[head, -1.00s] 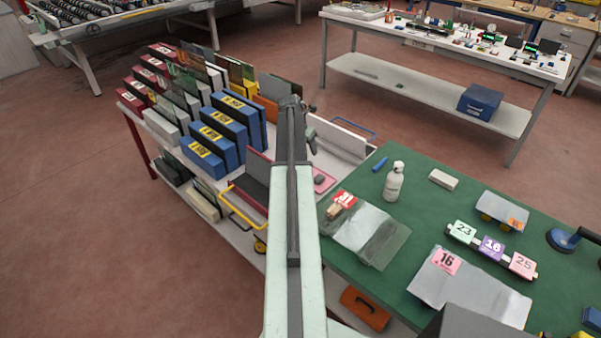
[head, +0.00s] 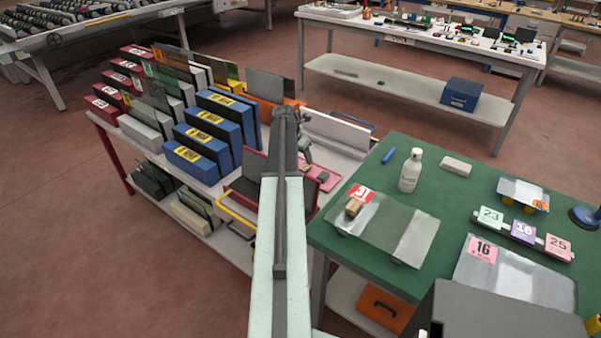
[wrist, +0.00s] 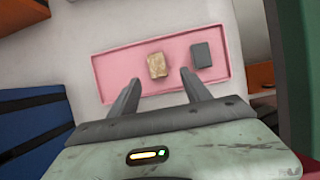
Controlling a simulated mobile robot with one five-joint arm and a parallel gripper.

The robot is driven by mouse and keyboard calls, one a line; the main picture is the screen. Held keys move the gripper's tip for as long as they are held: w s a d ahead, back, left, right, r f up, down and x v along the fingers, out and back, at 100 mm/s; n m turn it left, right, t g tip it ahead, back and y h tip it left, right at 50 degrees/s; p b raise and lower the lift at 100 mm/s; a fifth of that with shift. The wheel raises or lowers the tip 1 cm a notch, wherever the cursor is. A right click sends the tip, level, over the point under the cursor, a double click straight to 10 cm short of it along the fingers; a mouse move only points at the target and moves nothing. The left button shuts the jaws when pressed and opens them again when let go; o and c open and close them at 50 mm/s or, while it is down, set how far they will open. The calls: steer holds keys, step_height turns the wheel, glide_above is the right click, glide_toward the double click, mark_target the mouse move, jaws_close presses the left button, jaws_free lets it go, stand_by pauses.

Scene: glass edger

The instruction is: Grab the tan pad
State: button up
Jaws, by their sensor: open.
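The tan pad (wrist: 157,65) lies in a shallow pink tray (wrist: 120,62) in the wrist view. A dark grey pad (wrist: 202,54) lies to its right in the same tray. My gripper (wrist: 160,77) is open and empty. Its two fingers point at the tray, and the tan pad shows just beyond and between the fingertips; I cannot tell the height gap. In the head view part of the pink tray (head: 331,179) shows right of my arm, with the dark grey pad (head: 323,176) on it.
A green table (head: 335,245) at right holds a white bottle (head: 411,170), glass sheets and a tan block (head: 353,207) on glass.

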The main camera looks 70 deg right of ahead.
mark_target(305, 166)
steer(key=b+x, duration=0.4)
steer(key=x, duration=0.1)
steer(key=b+x, duration=0.3)
steer(key=shift+w+d, duration=0.2)
steer(key=shift+w, duration=0.05)
steer(key=shift+r, duration=0.25)
jaws_close()
